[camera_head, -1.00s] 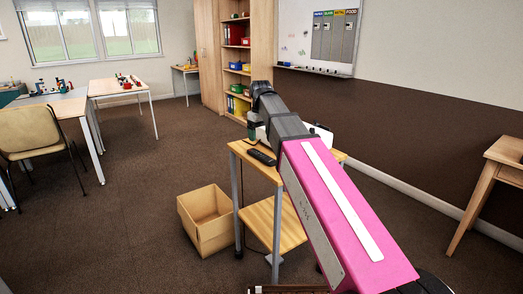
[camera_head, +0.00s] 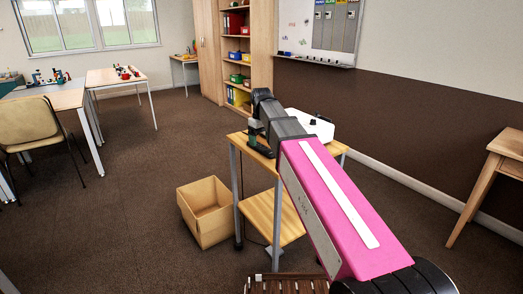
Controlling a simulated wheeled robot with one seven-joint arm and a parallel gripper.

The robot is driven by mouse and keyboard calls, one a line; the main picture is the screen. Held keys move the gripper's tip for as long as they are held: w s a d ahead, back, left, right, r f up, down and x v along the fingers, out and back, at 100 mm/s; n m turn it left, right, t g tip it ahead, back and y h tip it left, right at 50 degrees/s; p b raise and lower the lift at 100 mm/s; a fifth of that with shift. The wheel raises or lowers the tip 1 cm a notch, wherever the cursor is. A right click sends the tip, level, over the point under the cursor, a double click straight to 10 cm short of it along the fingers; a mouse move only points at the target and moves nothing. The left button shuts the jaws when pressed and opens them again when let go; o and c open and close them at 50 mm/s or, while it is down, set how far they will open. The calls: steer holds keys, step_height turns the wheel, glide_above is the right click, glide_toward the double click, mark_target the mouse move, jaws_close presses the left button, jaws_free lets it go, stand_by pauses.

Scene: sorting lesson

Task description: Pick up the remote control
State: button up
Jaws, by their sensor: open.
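My gripper (camera_head: 258,146) points down at the left part of a small two-tier wooden table (camera_head: 236,138), close above or at its top. My pink and grey arm reaches to it from the lower right. The jaws are open, though the fingers are small and dark here. The remote control, a dark slim thing lying on that tabletop in the earlier view, cannot be made out clearly now. The gripper covers the place where it lay, and I cannot tell whether the fingers touch it.
A white device (camera_head: 311,125) stands on the table behind my arm. An open cardboard box (camera_head: 188,217) is on the floor to the left. A wooden slatted thing (camera_head: 290,286) shows at the bottom edge. A wooden side table (camera_head: 506,146) stands right.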

mark_target(261, 147)
step_height(261, 147, down, 4)
steer(key=shift+w+r, duration=0.1)
steer(key=shift+r, duration=0.15)
steer(key=c, duration=1)
steer(key=shift+c, duration=0.2)
steer(key=shift+r, duration=0.2)
